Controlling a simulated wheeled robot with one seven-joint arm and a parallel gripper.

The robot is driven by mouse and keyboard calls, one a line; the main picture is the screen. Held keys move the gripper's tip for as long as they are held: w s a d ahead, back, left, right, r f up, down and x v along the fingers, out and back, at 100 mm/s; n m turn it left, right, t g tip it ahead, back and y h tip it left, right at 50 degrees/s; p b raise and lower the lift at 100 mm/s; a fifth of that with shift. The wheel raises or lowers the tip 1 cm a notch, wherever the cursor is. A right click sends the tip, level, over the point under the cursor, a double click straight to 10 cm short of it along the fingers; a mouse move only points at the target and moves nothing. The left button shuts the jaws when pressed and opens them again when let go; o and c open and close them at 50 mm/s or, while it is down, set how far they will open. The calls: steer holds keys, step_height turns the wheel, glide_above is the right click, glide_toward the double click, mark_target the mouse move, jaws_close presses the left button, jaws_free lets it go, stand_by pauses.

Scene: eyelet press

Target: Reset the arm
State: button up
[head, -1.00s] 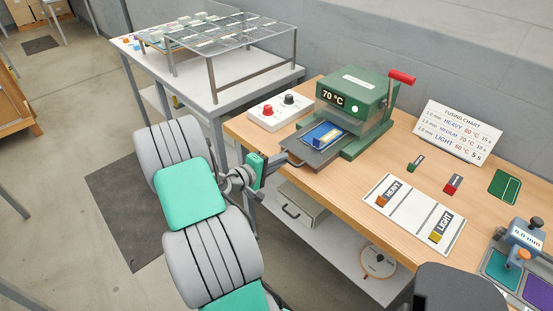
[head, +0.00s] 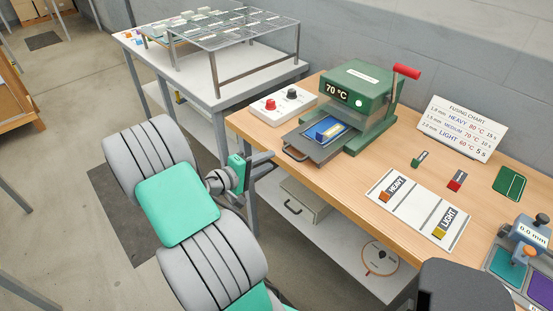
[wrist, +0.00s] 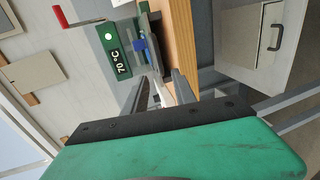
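My gripper (head: 274,161) hangs in the air off the left front edge of the wooden table. Its two fingers are apart with nothing between them. In the wrist view its fingers (wrist: 164,76) point toward the press and the table edge. The green press (head: 366,100) reads 70 °C and has a red-handled lever (head: 406,72). Its tray (head: 318,139) is slid out at the front, with a blue piece (head: 328,130) on it. The tray's handle (head: 294,155) is clear of my fingers.
The control box (head: 284,103) stands left of the press. The HEAVY/LIGHT card (head: 418,208), fusing chart (head: 463,127) and thickness gauge (head: 527,235) are to the right. A drawer unit (head: 303,204) sits below the tabletop. A grey table with a wire rack (head: 235,35) stands behind my arm.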

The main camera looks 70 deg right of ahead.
steer(key=shift+w+a+r, duration=0.1)
steer(key=shift+w+a, duration=0.05)
steer(key=shift+a, duration=0.25)
steer(key=s+a+f+m+y, duration=0.35)
steer(key=a+f+y, duration=0.75)
steer(key=a+f, duration=0.6)
steer(key=w+a+r+n+t+y, duration=0.2)
steer(key=w+a+r, duration=0.2)
steer(key=a, duration=0.5)
steer(key=w+a+r+n+t+y, duration=0.1)
steer(key=w+a+r+n+t, duration=0.15)
steer(key=a+r, duration=0.45)
steer(key=w+a+r+n+t, duration=0.3)
steer(key=w+a+r+t, duration=0.2)
steer(key=a+r, duration=0.5)
steer(key=w+r, duration=0.1)
steer(key=w, duration=0.1)
steer(key=shift+w+a+r+n, duration=0.15)
steer(key=shift+w+r+n, duration=0.2)
steer(key=shift+n, duration=0.05)
